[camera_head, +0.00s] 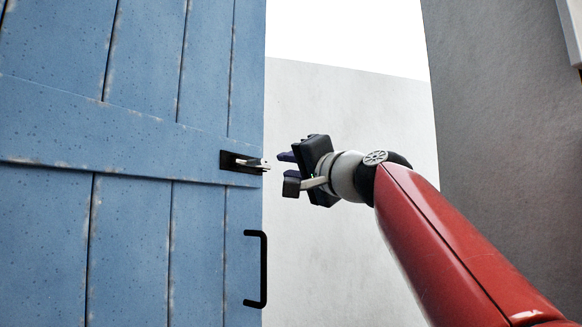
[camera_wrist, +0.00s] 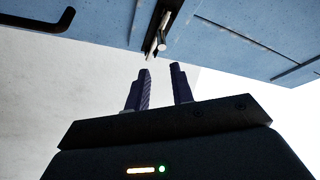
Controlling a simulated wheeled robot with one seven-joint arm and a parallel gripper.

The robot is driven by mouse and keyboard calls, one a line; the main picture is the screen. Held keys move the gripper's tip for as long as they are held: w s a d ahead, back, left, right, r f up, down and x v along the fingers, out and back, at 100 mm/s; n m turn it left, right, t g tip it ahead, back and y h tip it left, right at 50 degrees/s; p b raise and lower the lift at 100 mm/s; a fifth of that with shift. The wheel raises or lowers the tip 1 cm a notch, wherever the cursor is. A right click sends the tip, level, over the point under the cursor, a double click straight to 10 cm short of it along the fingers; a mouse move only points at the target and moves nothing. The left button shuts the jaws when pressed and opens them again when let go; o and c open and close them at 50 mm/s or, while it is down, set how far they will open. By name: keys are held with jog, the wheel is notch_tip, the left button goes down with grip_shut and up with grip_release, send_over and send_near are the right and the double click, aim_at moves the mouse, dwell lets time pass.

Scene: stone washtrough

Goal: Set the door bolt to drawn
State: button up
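The door bolt (camera_head: 255,163) is a small pale metal rod on a dark plate (camera_head: 231,161), mounted on the blue door's cross board near its right edge. The rod's end lies at or slightly past the door edge; its exact travel is hard to tell. In the wrist view, the bolt (camera_wrist: 159,38) sits beyond the fingertips. My gripper (camera_head: 287,170) is just right of the bolt, apart from it. In the wrist view, its two dark fingers (camera_wrist: 161,68) are spread with nothing between them. They point toward the bolt.
A black pull handle (camera_head: 264,270) sticks out from the blue door (camera_head: 130,230) below the bolt. A pale wall (camera_head: 340,230) stands beyond the door edge, and a darker grey wall (camera_head: 510,150) is at the right. The space around my gripper looks clear.

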aim_at(260, 164)
jog(key=shift+w+r+m+h+p, duration=0.15)
jog(key=shift+m+h+p, duration=0.25)
jog(key=shift+m+h, duration=0.45)
grip_shut()
jog(key=w+a+r+m+t+h+p, duration=0.1)
jog(key=w+r+m+h+p, duration=0.25)
jog(key=w+m+p, duration=0.45)
jog(key=a+n+b, duration=0.1)
jog(key=s+a+f+n+b, duration=0.1)
jog(key=b, duration=0.1)
jog(key=shift+s+a+f+b, duration=0.1)
jog(key=shift+s+f+b, duration=0.2)
jog(key=shift+s+a, duration=0.6)
jog(key=shift+s, duration=0.25)
jog(key=shift+s+a+f, duration=0.1)
